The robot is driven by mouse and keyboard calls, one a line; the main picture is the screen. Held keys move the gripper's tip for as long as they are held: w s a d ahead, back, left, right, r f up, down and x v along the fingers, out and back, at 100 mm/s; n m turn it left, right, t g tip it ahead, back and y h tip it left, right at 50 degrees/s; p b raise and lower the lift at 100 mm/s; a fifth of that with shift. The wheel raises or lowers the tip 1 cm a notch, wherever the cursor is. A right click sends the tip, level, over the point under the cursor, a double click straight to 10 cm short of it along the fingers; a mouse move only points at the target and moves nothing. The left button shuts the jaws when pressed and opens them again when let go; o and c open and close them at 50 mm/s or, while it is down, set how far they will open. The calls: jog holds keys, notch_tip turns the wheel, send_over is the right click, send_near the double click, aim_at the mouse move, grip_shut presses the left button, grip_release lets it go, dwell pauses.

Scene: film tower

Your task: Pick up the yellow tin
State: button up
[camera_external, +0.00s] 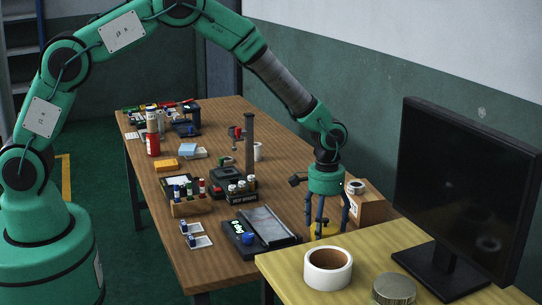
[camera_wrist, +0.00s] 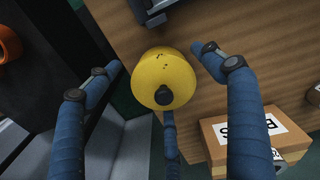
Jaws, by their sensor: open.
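The yellow tin (camera_wrist: 165,72) shows in the wrist view as a round yellow body with a dark knob, between my blue fingers. In the external view only a strip of the yellow tin (camera_external: 326,231) shows low between my fingers, near the end of the wooden table. My gripper (camera_external: 325,222) points down over it. In the wrist view my gripper (camera_wrist: 155,75) is open, its fingers spread on either side of the tin with gaps. I cannot tell how far the fingertips are above the table.
A cardboard box (camera_external: 366,207) stands right of my gripper, also in the wrist view (camera_wrist: 258,138). A scale-like device (camera_external: 262,228) lies to the left. A yellow-topped table in front holds a tape roll (camera_external: 328,268), a ridged tin (camera_external: 394,290) and a monitor (camera_external: 455,190).

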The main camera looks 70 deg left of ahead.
notch_tip(320, 180, down, 2)
dwell(0.6)
jog(key=c, duration=1.4)
